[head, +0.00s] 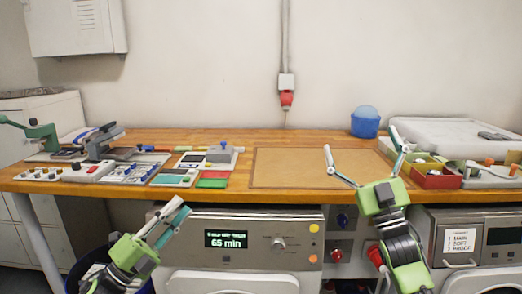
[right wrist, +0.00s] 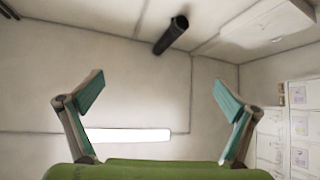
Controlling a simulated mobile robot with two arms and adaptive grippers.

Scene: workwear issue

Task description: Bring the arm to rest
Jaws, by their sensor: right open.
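My right gripper (head: 366,150) is raised in front of the bench's right half, with its two fingers spread wide and nothing between them. In the right wrist view its fingers (right wrist: 160,92) are also wide apart and empty, facing the bare wall and ceiling. My left gripper (head: 172,212) is low at the left, in front of the bench edge and the left machine. Its fingers lie nearly in line with the view, so I cannot tell how far apart they are. I see nothing held in it.
The wooden bench (head: 275,138) carries a bare brown board (head: 315,168), presses and small trays at the left, a blue tub (head: 365,122) and a red box (head: 434,180) at the right. Machines (head: 262,240) stand below. A dark bin (head: 75,278) is at lower left.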

